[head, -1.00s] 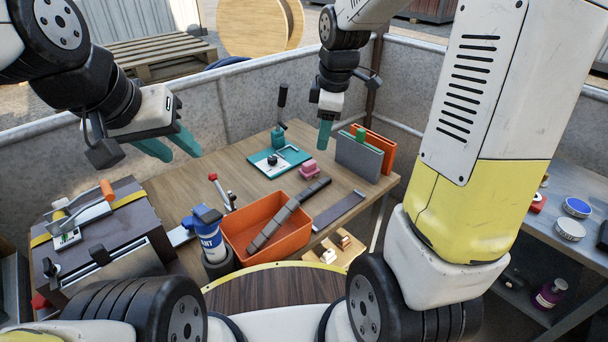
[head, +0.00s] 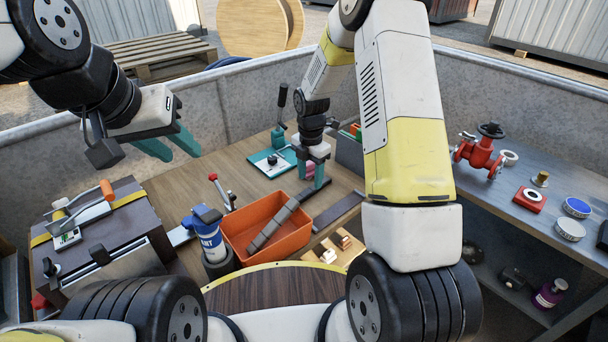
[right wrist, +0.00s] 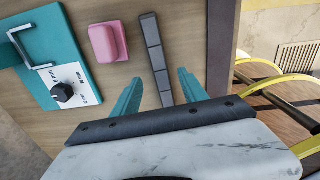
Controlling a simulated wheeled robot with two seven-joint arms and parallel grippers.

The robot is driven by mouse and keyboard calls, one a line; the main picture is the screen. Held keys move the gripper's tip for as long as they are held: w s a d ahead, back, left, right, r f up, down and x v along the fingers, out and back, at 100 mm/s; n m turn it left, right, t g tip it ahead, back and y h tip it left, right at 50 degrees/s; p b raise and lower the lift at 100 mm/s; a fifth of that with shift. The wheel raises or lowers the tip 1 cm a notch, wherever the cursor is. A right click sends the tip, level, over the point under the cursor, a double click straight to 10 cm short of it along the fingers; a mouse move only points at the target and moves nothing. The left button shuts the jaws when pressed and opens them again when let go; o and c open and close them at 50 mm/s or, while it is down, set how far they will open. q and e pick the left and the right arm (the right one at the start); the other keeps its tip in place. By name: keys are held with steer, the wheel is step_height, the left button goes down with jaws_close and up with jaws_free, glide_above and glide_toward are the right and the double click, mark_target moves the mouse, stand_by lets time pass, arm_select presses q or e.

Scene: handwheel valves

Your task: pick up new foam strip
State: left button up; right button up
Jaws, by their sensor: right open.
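A dark grey segmented foam strip (right wrist: 153,45) lies on the wooden table in the right wrist view, beside a pink block (right wrist: 106,42). My right gripper (right wrist: 160,78) is open, with its teal fingers on either side of the strip's near part. In the head view the right gripper (head: 311,185) is low over the table just behind the orange bin and hides most of this strip. Another dark segmented strip (head: 268,231) lies slanted in the orange bin (head: 290,244). My left gripper (head: 180,156) is open and empty above the table at the left.
A flat dark bar (head: 340,211) lies right of the bin. A teal board (head: 270,162) with a knob stands behind. A blue-capped bottle (head: 208,235) is left of the bin. A side shelf holds a red valve (head: 480,155).

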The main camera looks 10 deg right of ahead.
mark_target(310, 189)
step_height(310, 189, down, 4)
steer(key=shift+d+f, duration=0.1)
steer(key=shift+f, duration=0.05)
steer(key=shift+c, duration=0.4)
jaws_close()
